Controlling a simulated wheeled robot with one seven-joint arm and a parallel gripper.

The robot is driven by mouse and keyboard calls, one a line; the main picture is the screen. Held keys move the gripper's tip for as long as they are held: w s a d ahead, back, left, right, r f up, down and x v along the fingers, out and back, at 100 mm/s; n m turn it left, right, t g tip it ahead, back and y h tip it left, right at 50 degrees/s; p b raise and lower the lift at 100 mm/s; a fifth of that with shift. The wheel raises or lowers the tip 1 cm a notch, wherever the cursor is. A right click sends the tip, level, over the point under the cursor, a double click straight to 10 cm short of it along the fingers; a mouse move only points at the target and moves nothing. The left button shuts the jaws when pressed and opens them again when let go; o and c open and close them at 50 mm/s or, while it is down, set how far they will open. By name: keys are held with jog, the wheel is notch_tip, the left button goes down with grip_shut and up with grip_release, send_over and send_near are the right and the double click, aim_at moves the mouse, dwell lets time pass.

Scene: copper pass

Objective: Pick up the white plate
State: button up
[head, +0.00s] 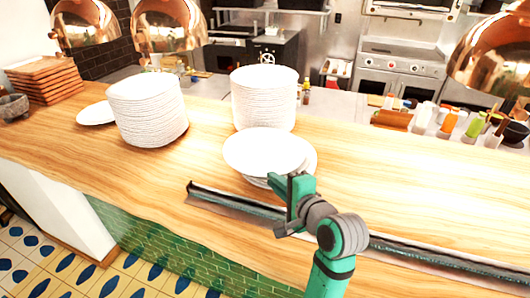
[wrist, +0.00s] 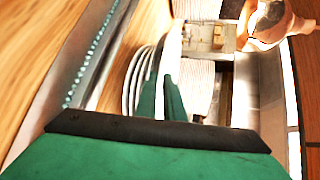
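The white plate (head: 262,150) is the top one at a low group of plates near the counter's front edge. It sits offset to the left of the plates under it (head: 308,165) and looks slightly raised from them. My gripper (head: 289,186) is at its near right edge. In the wrist view, the plate (wrist: 172,52) shows edge-on, and its rim runs between my two narrowly spaced green fingers (wrist: 162,82). The fingers look shut on the rim. The lower plates (wrist: 136,78) lie to the left of the fingers there, and the fingers hide part of the rims.
Two tall plate stacks (head: 147,112) (head: 264,100) stand behind on the wooden counter (head: 420,190). A lone plate (head: 96,114) lies at left. A metal rail (head: 225,203) runs along the front edge. Copper lamps (head: 170,26) hang above. Bottles (head: 460,122) stand at right.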

aim_at(264, 174)
jog(key=x, duration=0.5)
jog(key=shift+a, duration=0.3)
grip_shut()
jog(key=shift+f, duration=0.1)
jog(key=shift+w, duration=0.1)
jog(key=shift+a, duration=0.2)
jog(key=shift+d, duration=0.3)
jog(key=shift+a+r, duration=0.15)
jog(key=shift+r, duration=0.1)
dwell(0.5)
